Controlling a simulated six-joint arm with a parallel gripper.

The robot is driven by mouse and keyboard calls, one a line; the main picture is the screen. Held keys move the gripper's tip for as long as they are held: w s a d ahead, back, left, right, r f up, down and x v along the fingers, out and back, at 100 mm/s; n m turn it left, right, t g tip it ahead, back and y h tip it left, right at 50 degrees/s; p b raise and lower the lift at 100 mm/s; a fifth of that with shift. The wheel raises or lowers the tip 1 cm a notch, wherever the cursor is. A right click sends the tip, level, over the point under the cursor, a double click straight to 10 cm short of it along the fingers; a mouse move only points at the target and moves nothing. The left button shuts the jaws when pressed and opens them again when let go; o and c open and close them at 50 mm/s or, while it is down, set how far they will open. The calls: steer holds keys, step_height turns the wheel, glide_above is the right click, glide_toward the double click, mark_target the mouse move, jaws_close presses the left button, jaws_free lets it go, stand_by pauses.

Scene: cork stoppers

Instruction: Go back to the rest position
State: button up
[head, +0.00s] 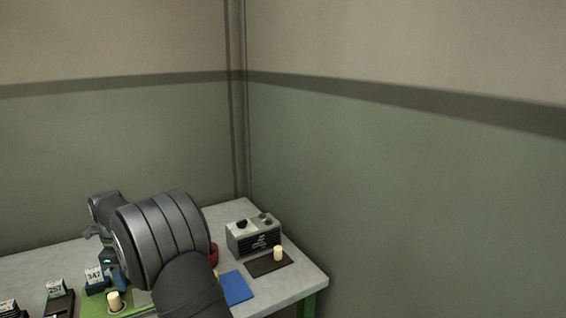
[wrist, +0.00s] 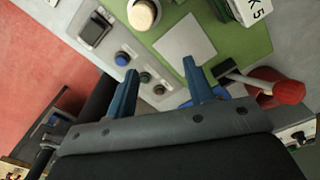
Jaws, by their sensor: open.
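My gripper (wrist: 158,80) shows in the wrist view with its two blue fingers apart and nothing between them. It points at a panel with buttons beside a green mat (wrist: 160,37). A pale cork stopper (wrist: 143,13) stands on that mat, beyond the fingertips and apart from them. In the head view a pale stopper (head: 115,300) stands on the green mat, and another (head: 278,253) stands on a dark mat (head: 258,269) at the right. My arm covers the middle of the table in the head view, and the fingers are not clear there.
A grey box (head: 253,238) with knobs stands behind the dark mat. A blue pad (head: 236,289) lies in front. Number cards 347 (head: 95,276) and 257 (head: 55,289) stand at left. A red-knobbed lever (wrist: 288,92) lies close right of my fingers. Walls bound the table's back.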

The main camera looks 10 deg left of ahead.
steer(key=w+d, duration=0.5)
steer(key=d, duration=0.6)
steer(key=w+d+m, duration=0.1)
steer(key=w+d, duration=0.4)
steer(key=d, duration=0.7)
steer(key=w+d, duration=0.5)
steer(key=d, duration=0.6)
steer(key=a+f, duration=0.1)
steer(key=a, duration=0.1)
steer(key=a+f, duration=0.2)
steer(key=a, duration=0.1)
steer(key=a+f, duration=0.2)
steer(key=a, duration=0.1)
steer(key=shift+s+a+f, duration=0.2)
steer(key=shift+s+a, duration=0.05)
steer(key=shift+s, duration=0.15)
